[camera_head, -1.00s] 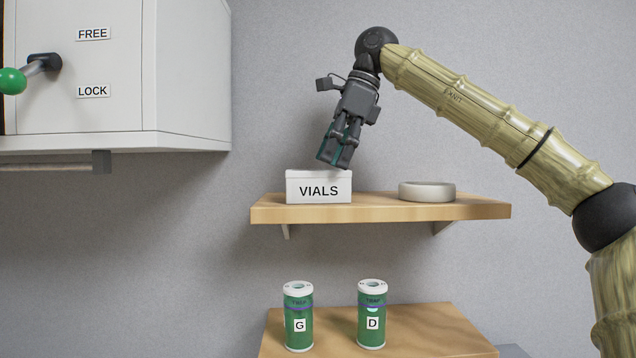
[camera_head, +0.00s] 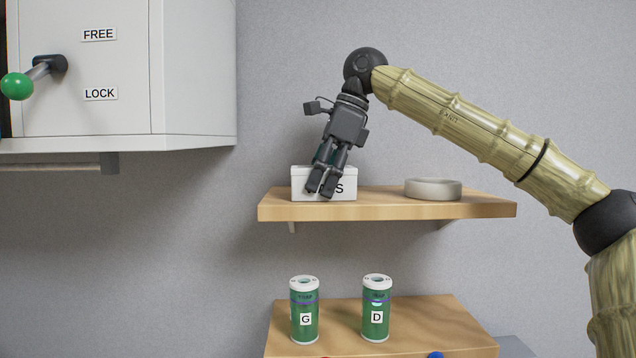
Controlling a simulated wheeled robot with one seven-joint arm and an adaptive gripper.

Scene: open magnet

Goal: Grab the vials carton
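The vials carton (camera_head: 346,172) is a small white box with black lettering. It sits at the left end of the upper wooden shelf (camera_head: 385,207). My gripper (camera_head: 321,190) points down at the carton, and its dark fingers cover part of the front face and most of the label. A narrow gap shows between the dark finger parts. The frames do not show whether the fingers touch the carton or whether part of the gripper is behind it. The carton stands on the shelf.
A pale round ring-shaped dish (camera_head: 433,189) lies to the right on the same shelf. Green canisters marked G (camera_head: 305,335) and D (camera_head: 376,330) stand on a lower wooden surface (camera_head: 425,335). A white cabinet (camera_head: 90,65) with a green-knobbed lever (camera_head: 18,86) hangs at left.

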